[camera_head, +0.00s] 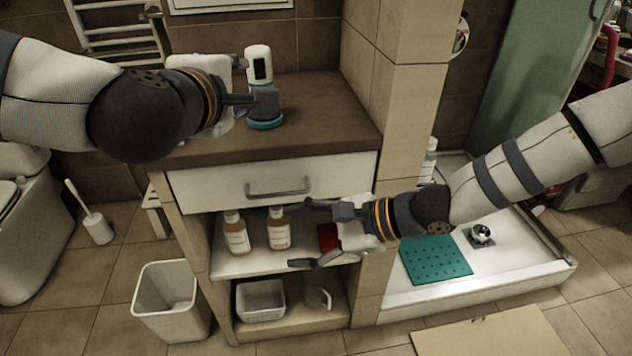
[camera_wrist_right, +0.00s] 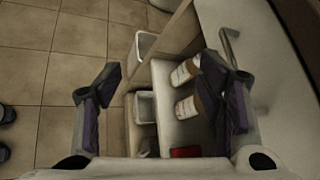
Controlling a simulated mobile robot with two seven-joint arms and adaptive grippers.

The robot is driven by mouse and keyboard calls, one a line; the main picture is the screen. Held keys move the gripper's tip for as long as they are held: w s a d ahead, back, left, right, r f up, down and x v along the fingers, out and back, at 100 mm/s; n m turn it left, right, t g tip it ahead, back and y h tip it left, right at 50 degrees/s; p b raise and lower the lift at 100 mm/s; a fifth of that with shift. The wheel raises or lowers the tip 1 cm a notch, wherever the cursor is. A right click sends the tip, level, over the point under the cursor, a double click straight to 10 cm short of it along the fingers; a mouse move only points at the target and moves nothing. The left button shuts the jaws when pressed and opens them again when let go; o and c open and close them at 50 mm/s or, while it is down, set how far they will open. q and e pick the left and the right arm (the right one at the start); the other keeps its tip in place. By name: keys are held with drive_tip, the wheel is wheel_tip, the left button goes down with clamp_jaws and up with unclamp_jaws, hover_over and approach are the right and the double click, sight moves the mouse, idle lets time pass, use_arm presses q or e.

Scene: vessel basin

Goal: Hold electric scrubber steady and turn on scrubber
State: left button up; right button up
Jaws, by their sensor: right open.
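The electric scrubber (camera_head: 259,66) stands upright on the brown countertop. It has a white upper body with a dark panel and a teal-grey lower part and base. My left gripper (camera_head: 257,99) reaches it from the left, its dark fingers closed together on the lower body; the far side of the grip is hidden. My right gripper (camera_head: 295,234) is open and empty in front of the cabinet's open shelf, below the drawer and well below the scrubber. In the right wrist view its fingers (camera_wrist_right: 160,75) are spread wide with nothing held between them.
The drawer handle (camera_head: 278,188) juts out above. A tiled pillar (camera_head: 385,90) borders the counter's right side. The countertop (camera_head: 325,110) right of the scrubber is clear.

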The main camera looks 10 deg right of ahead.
sight(260, 69)
drive_tip(key=w+d+r+m+t, duration=0.1)
drive_tip(key=w+r+m+t, duration=0.1)
drive_tip(key=w+r+m, duration=0.1)
drive_tip(key=w+d+r+m+t, duration=0.1)
drive_tip(key=w+r+m+t, duration=0.2)
drive_tip(key=w+r, duration=0.3)
drive_tip(key=w+d+r+m+t+y, duration=0.1)
drive_tip(key=w+r+m+t, duration=0.2)
drive_tip(key=w+r, duration=0.2)
drive_tip(key=shift+d+r+m, duration=0.2)
drive_tip(key=shift+r+m, duration=0.2)
drive_tip(key=shift+r, duration=0.6)
drive_tip(key=shift+m+t, duration=0.5)
drive_tip(key=shift+m, duration=0.1)
drive_tip(key=x, duration=1.2)
drive_tip(key=shift+w+r, duration=0.15)
drive_tip(key=shift+w, duration=0.1)
